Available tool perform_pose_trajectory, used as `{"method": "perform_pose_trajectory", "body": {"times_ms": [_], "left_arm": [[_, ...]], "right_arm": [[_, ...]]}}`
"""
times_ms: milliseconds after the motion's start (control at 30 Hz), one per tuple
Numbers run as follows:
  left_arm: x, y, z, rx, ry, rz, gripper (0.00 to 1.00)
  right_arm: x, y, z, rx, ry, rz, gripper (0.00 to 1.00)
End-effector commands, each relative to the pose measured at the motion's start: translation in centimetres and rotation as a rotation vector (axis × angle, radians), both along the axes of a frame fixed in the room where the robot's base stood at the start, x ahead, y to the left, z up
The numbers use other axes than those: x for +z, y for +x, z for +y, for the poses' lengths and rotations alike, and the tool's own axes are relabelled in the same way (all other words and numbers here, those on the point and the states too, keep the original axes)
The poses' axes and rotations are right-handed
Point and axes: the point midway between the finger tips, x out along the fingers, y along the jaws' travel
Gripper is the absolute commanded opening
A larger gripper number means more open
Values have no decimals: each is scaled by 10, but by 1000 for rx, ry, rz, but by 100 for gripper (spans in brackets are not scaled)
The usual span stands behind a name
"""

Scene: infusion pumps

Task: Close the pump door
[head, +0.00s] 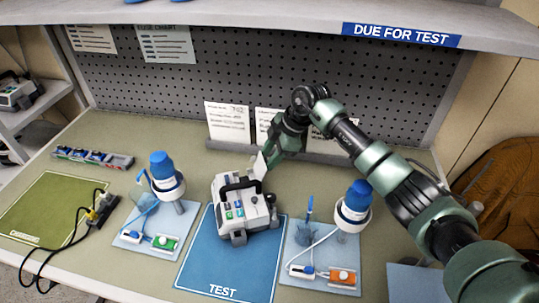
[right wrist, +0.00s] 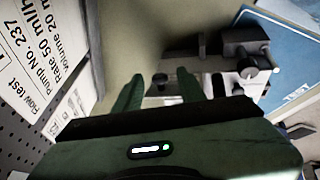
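The white and grey infusion pump (head: 241,210) stands on the blue TEST mat (head: 222,262), with a dark handle on top and coloured buttons on its face. A pale panel that looks like its door (head: 259,166) sticks up at its back right corner, swung out from the body. My right gripper (head: 268,160) is right behind this panel; the arm partly hides it. In the right wrist view the two green fingers (right wrist: 172,92) are apart, with part of the pump (right wrist: 240,62) beyond them. I cannot tell whether they touch the door. My left gripper is out of view.
Pole stands with blue-capped bottles (head: 162,165) and (head: 356,198) flank the pump on pale blue trays. Printed cards (head: 228,122) lean on the pegboard behind. A green mat (head: 52,205) with black cables lies at left. A shelf (head: 270,14) overhangs the bench.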

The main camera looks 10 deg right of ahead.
Motion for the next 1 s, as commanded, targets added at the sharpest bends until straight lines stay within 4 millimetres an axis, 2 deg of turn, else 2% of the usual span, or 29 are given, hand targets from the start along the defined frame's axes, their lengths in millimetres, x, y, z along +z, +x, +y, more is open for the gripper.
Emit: {"method": "perform_pose_trajectory", "body": {"times_ms": [33, 100, 133, 567, 800, 1000], "left_arm": [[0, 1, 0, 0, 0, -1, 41], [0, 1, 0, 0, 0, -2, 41], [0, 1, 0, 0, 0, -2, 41], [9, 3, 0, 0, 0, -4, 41], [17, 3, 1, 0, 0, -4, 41], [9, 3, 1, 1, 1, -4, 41]], "right_arm": [[0, 0, 0, 0, 0, 0, 25], [0, 0, 0, 0, 0, 0, 5], [0, 0, 0, 0, 0, 0, 0], [6, 0, 5, 3, -70, -6, 0], [11, -1, 17, 3, -232, -19, 0], [12, -1, 28, 3, -381, -30, 0]]}}
